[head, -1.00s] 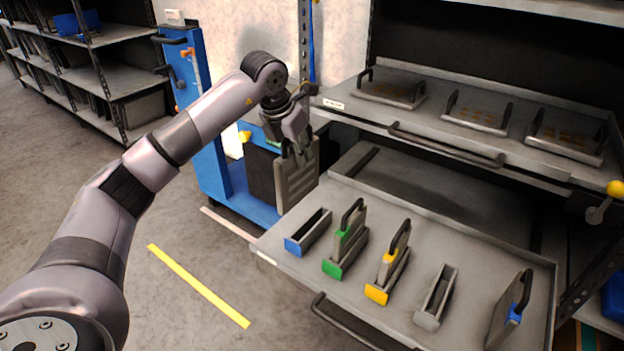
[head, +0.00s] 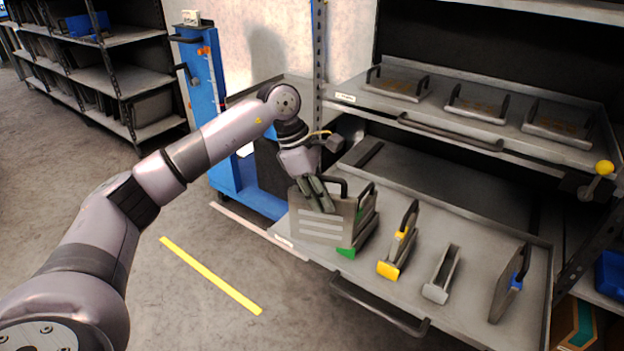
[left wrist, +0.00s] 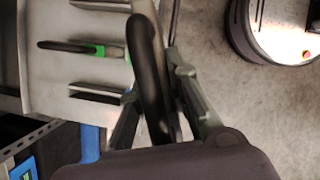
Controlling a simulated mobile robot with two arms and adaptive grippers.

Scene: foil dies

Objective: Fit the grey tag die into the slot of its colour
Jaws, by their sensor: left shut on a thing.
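My left gripper (head: 318,196) is shut on the black handle of the grey tag die (head: 328,230), a flat grey plate with pale stripes. It holds the die over the left front of the pulled-out tray, partly in front of the green die. The grey slot (head: 442,275) is an empty, narrow, open holder on the tray, to the right of the yellow one and apart from the held die. My right gripper is not in view.
The green die (head: 366,208) and yellow die (head: 405,235) stand in their slots. A blue-marked die (head: 510,283) stands at the tray's right. The blue slot is hidden in the head view.

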